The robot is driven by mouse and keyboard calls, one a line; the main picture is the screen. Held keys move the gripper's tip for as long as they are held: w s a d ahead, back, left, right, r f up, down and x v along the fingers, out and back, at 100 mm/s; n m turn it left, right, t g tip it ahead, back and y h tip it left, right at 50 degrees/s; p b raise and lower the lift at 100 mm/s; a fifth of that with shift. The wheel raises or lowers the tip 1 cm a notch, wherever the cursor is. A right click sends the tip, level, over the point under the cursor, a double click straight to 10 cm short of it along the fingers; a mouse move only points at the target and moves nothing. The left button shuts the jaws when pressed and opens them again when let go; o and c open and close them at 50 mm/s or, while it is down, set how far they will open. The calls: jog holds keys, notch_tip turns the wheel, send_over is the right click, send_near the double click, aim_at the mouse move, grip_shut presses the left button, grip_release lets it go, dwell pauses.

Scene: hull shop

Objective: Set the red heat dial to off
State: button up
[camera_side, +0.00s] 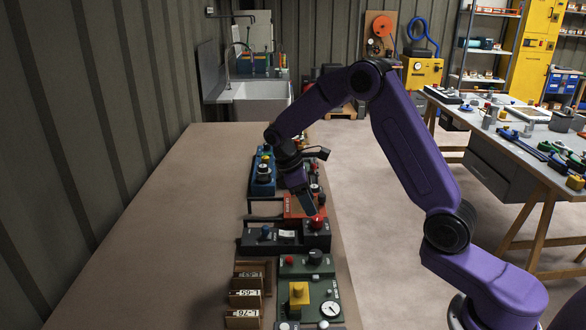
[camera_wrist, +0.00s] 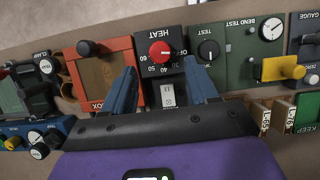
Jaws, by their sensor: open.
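The red heat dial (camera_wrist: 160,52) sits on a black panel (camera_wrist: 145,42) marked HEAT, with OFF and numbers around it; the lettering is upside down in the wrist view. I cannot clearly tell which mark the dial points to. In the side view the red dial (camera_side: 317,223) stands at the right end of the black panel (camera_side: 280,240). My gripper (camera_wrist: 159,68) is open and empty, its two blue fingers apart on either side of the dial's panel in the wrist view. In the side view my gripper (camera_side: 308,207) hangs above the panels, close to the dial; contact is not visible.
A white switch (camera_wrist: 167,95) is on the same panel. An orange-framed box (camera_wrist: 102,75) with a black knob stands on one side, a green panel (camera_wrist: 235,45) with a gauge on the other. More panels line the bench; the bench's left part (camera_side: 150,230) is clear.

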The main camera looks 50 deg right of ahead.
jog(key=v, duration=1.1)
jog(key=shift+a+r, duration=0.15)
jog(key=shift+r, duration=0.15)
jog(key=shift+w, duration=0.15)
jog(key=s+a+n+t+y, duration=0.1)
jog(key=s+a, duration=0.4)
jog(key=s, duration=0.3)
jog(key=s+a+n+t, duration=0.1)
jog(key=s+a, duration=0.3)
jog(key=s, duration=0.3)
jog(key=s+d+f+y, duration=0.1)
jog(key=s+f, duration=0.1)
jog(key=s, duration=0.8)
jog(key=s+d+f+n+t+y, duration=0.1)
jog(key=s+f, duration=0.1)
jog(key=s, duration=0.8)
jog(key=shift+d+y, duration=0.2)
jog(key=shift+y, duration=0.1)
